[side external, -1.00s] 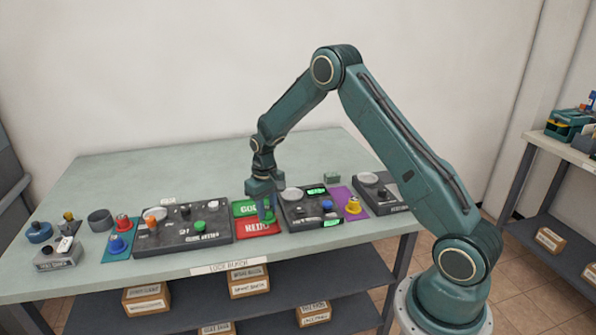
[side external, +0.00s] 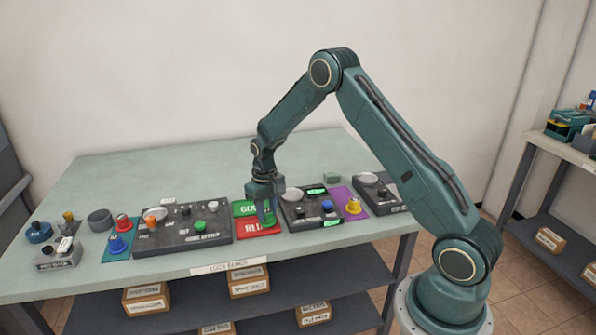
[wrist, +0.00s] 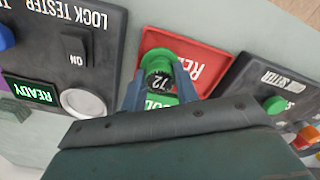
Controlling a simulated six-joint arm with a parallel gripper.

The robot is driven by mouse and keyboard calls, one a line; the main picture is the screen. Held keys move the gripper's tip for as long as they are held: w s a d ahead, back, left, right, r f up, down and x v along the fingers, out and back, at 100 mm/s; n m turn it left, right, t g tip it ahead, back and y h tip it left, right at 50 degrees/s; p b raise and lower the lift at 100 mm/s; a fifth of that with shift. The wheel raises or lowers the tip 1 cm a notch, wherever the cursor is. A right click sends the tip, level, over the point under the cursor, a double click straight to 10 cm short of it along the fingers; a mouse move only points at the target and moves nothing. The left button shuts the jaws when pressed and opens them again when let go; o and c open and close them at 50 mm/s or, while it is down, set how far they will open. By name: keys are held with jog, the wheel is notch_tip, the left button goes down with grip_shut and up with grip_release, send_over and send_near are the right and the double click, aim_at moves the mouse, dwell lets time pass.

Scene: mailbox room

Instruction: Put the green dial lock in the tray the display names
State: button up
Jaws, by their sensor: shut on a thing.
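The green dial lock (side external: 270,218) is between the fingers of my gripper (side external: 265,207), which is shut on it. In the wrist view the lock (wrist: 157,62) shows its green rim and a dark numbered dial between the fingertips (wrist: 158,84). It is at the red tray (side external: 256,230), whose lettering is partly covered; I cannot tell whether it touches the tray. The green tray (side external: 243,207) lies just behind the red one. The lock tester (side external: 297,217) stands to the right with lit green displays; one reads READY (wrist: 30,90) in the wrist view.
A dark panel (side external: 180,241) with an orange and a green knob stands left of the trays. A purple mat (side external: 349,197) with a yellow-topped piece lies right of the tester. Several small locks and a round dish (side external: 101,220) sit at the far left. The back of the table is clear.

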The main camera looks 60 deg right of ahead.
jog(key=shift+f, duration=0.7)
jog(key=o, duration=1.3)
jog(key=shift+r, duration=0.2)
jog(key=shift+r, duration=2.75)
jog(key=shift+r, duration=0.1)
